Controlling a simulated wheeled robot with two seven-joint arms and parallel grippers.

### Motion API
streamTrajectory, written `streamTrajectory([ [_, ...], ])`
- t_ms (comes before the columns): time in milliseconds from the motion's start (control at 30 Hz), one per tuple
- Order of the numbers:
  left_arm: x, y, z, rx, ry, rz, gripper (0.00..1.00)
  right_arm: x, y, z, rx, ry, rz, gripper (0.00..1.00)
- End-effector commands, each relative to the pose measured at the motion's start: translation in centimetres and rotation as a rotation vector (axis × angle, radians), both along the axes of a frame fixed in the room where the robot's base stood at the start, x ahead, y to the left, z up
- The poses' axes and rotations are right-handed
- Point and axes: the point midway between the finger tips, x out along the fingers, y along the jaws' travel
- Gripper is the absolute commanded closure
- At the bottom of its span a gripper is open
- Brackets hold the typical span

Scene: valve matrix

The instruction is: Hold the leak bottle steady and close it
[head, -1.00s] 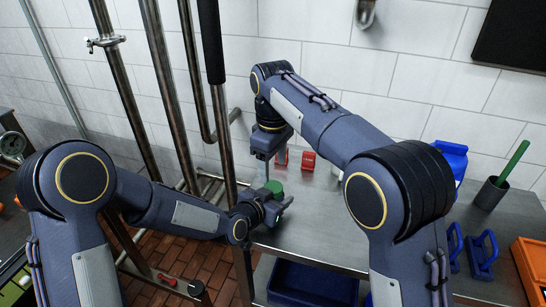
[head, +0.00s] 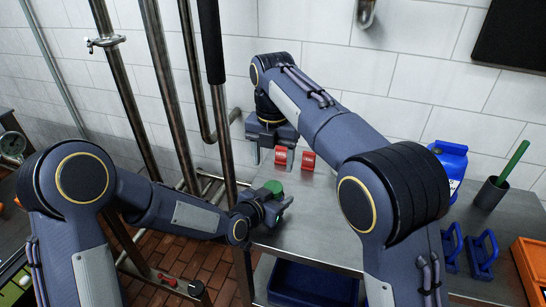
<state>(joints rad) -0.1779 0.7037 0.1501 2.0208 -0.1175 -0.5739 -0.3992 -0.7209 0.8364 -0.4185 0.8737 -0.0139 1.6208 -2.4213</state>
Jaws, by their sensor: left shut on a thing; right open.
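The leak bottle shows mainly as a green round top (head: 274,187) at the left end of the steel table. My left gripper (head: 279,208) is shut on the bottle from the left. The bottle's body is mostly hidden by this gripper. My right gripper (head: 271,157) points down, open, above and slightly behind the green top, apart from it. Its fingers are small and partly hard to make out against the wall and the red items.
Two red items (head: 308,160) stand at the table's back edge. A blue jug (head: 451,160), a dark cup (head: 491,193) with a green-handled tool, blue handled items (head: 482,254) and an orange bin (head: 530,266) are at right. Steel pipes (head: 170,95) rise at left. A blue bin (head: 312,284) sits below.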

Motion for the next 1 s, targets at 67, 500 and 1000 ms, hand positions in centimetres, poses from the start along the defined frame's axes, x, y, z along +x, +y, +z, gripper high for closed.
streamTrajectory([
  [67, 0.0, 0.0, 0.0, 0.0, 0.0, 0.0, 1.0, 0.0, 0.0, 0.0, 0.0, 0.0, 0.0, 0.38],
  [500, 0.0, 0.0, 0.0, 0.0, 0.0, 0.0, 1.0, -0.1, 0.0, -2.7, -0.003, 0.003, -0.001, 0.38],
  [1000, 0.0, 0.0, 0.0, 0.0, 0.0, 0.0, 1.0, 0.0, 0.0, -8.0, 0.0, 0.0, -0.003, 0.38],
])
